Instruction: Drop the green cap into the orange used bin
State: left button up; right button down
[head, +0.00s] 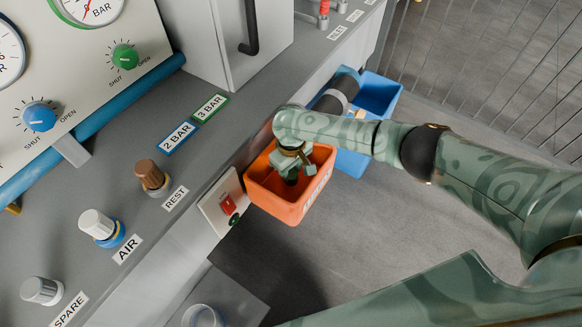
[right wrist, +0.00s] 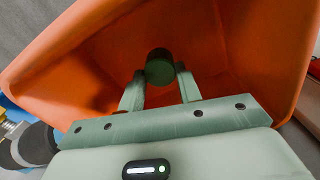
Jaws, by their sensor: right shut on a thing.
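The orange bin (head: 283,208) hangs by the front edge of the grey bench, and its inside fills much of the right wrist view (right wrist: 235,45). My right gripper (head: 291,172) reaches down into the bin's opening from above. In the right wrist view its two fingers (right wrist: 160,80) are shut on the dark green cap (right wrist: 160,66), which shows round between the fingertips. The cap is within the bin's walls, with orange behind it. In the head view the gripper mostly hides the cap. My left gripper is not in view.
A blue bin (head: 378,95) stands just behind the orange one. A red switch (head: 227,204) sits on the bench front left of it. Brown (head: 151,174) and white (head: 97,223) capped fittings stand on the bench. A gauge panel (head: 75,75) is at upper left.

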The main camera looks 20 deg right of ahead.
jog(key=shift+f, duration=0.2)
jog(key=c, duration=0.9)
grip_release()
jog(key=shift+r, duration=0.1)
pick_arm(q)
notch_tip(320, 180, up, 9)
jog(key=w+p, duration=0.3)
jog(key=p, duration=0.6)
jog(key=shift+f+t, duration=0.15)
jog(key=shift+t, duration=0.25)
pick_arm(e)
notch_tip(320, 180, up, 16)
